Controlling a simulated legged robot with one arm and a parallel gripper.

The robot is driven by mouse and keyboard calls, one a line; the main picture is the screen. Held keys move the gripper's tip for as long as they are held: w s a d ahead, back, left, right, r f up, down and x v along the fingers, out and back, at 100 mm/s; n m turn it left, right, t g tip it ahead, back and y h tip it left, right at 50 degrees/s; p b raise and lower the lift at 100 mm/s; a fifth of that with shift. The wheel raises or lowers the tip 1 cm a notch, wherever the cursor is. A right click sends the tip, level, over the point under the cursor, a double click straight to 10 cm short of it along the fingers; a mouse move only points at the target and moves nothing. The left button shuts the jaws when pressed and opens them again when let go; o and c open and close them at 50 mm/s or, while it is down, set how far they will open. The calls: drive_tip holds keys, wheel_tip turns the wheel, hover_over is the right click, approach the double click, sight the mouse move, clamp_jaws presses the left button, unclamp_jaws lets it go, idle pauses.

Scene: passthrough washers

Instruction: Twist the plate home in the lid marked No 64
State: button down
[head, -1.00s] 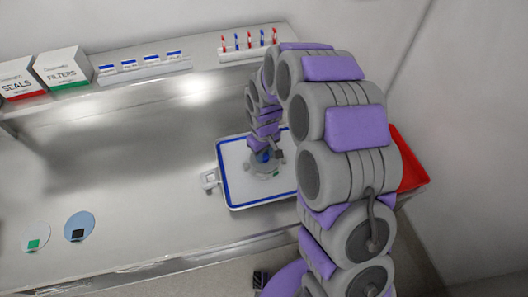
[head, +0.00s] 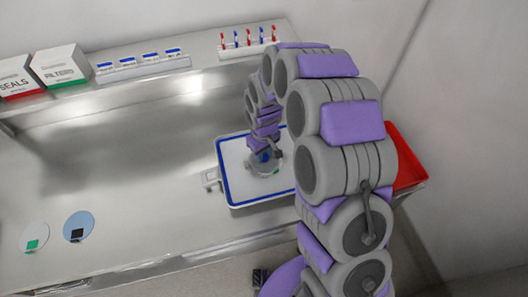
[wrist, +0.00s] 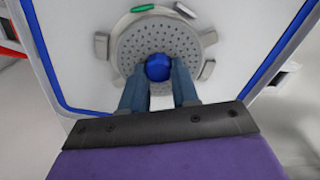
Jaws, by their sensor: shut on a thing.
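A grey perforated round plate (wrist: 178,43) with a blue knob (wrist: 158,67) sits in the middle of a white lid with a blue border (wrist: 75,50). My gripper (wrist: 158,82) is shut on the knob, one finger on each side. Several tabs surround the plate: a green one (wrist: 142,8) at upper left and grey ones elsewhere. The lower part of the plate is hidden by my fingers. In the head view the lid (head: 235,155) lies on the bench with my gripper (head: 264,157) above it. No number is legible on the lid.
Two round discs, one pale with a green mark (head: 35,236) and one blue with a black mark (head: 78,224), lie at the left. Boxes and racks line the back shelf. A red bin (head: 410,160) stands at the right. The bench's middle is clear.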

drive_tip(key=shift+a+f, duration=0.1)
drive_tip(key=shift+a, duration=0.05)
drive_tip(key=shift+d+f, duration=0.25)
drive_tip(key=shift+a+f, duration=0.15)
idle(0.4)
drive_tip(key=m, duration=0.3)
drive_tip(key=shift+m, duration=0.3)
drive_tip(key=m, duration=0.5)
drive_tip(key=shift+d, duration=0.2)
drive_tip(key=c, duration=0.8)
unclamp_jaws()
drive_tip(key=shift+o, duration=0.5)
